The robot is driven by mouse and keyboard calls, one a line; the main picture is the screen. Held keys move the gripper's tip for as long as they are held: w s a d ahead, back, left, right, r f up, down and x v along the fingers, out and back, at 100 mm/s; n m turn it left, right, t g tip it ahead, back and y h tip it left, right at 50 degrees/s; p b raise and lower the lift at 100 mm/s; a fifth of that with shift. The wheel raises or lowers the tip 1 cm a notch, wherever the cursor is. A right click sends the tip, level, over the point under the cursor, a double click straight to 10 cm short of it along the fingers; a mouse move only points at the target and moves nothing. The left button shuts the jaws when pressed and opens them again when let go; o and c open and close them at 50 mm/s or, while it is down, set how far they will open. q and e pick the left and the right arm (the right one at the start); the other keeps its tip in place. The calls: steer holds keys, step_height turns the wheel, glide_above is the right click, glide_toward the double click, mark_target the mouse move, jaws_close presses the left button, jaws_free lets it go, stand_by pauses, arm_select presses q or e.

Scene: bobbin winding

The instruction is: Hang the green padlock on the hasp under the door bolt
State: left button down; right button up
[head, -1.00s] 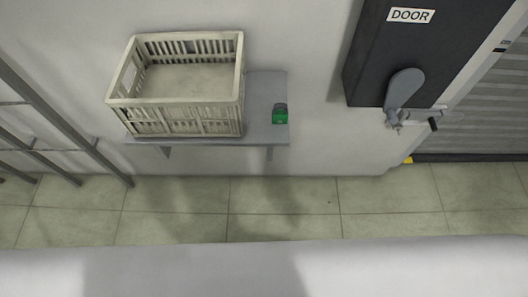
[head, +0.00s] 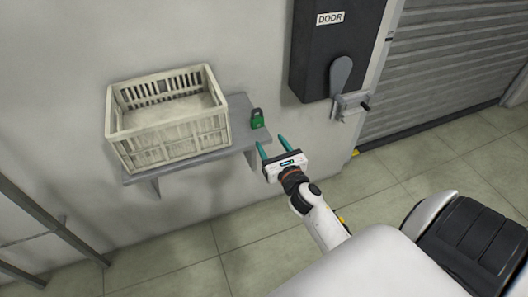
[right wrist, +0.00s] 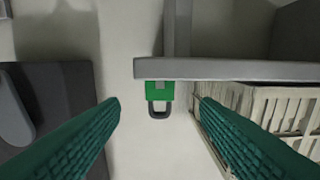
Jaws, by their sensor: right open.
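The green padlock (head: 257,119) stands on the right end of the grey wall shelf (head: 240,106). In the right wrist view the padlock (right wrist: 159,91) and its dark shackle show between the two fingers, farther off and not touched, with the shackle toward the bottom of the picture. My right gripper (head: 272,146) is open and empty, with teal fingers pointing toward the shelf, just in front of the padlock. The metal bolt and hasp fitting (head: 350,105) is on the door edge, below the grey lever (head: 341,74); its details are too small to tell. My left gripper is out of view.
A cream slatted crate (head: 168,140) fills the shelf left of the padlock. A dark box with a DOOR label (head: 330,18) is on the wall to the right, next to a ribbed shutter (head: 440,65). Metal rails (head: 45,225) stand at lower left.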

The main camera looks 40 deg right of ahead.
mark_target(259, 124)
steer(key=shift+b+x, duration=0.45)
steer(key=shift+x, duration=3.85)
steer(key=shift+c, duration=0.2)
steer(key=c, duration=1)
step_height(259, 124, up, 5)
steer(key=p, duration=0.5)
